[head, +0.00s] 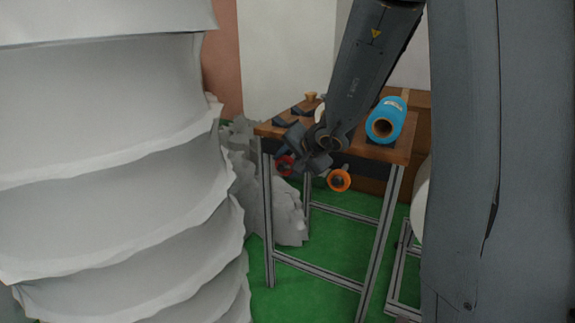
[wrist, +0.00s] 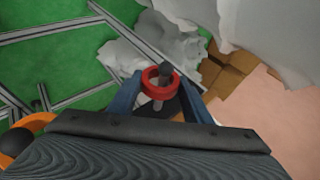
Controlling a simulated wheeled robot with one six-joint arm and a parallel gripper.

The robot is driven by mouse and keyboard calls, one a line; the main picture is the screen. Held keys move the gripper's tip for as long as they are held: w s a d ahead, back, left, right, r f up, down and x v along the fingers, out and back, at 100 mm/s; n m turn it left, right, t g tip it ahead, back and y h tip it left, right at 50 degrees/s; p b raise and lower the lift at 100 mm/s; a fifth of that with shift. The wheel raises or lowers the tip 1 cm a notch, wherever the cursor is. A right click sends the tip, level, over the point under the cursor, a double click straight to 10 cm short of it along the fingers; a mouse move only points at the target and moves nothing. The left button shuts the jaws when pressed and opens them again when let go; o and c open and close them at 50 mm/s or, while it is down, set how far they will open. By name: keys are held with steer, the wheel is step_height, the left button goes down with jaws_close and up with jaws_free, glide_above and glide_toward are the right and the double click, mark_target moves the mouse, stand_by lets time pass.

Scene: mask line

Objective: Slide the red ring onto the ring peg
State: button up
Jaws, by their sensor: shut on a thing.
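The red ring (wrist: 148,78) is between the two blue fingers of my gripper (wrist: 160,92), which is shut on it. In the wrist view, a peg with a dark round knob (wrist: 165,69) lines up with the ring's opening. The ring appears to be around this peg, with a pale stem and dark base below it. I cannot tell how deep the ring sits. In the head view, the red ring (head: 285,165) shows at the table's front left, partly hidden by my gripper (head: 297,158).
An orange ring (head: 339,180) is at the table front, right of my gripper; it also shows in the wrist view (wrist: 38,122). Large white folds stand at the left.

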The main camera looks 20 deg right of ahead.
steer(key=o, duration=1.1)
steer(key=shift+o, duration=0.2)
steer(key=p+v, duration=0.2)
steer(key=v, duration=0.6)
steer(key=s+a+n+g+y, duration=0.3)
steer(key=s+a+n, duration=0.4)
steer(key=a, duration=0.7)
steer(key=s+a+f+n+g+h, duration=0.1)
steer(key=s+a+n+g, duration=0.15)
steer(key=s, duration=0.65)
steer(key=s+a+f+n+g+h, duration=0.1)
steer(key=s+n+g, duration=0.25)
steer(key=s, duration=0.65)
steer(key=s+d+r+m+h+p, duration=0.2)
steer(key=d+r+p, duration=0.7)
steer(key=p, duration=0.8)
steer(key=s+d+h, duration=0.1)
steer(key=d, duration=0.2)
steer(key=shift+d+r+p, duration=0.25)
steer(key=shift+r+p, duration=0.1)
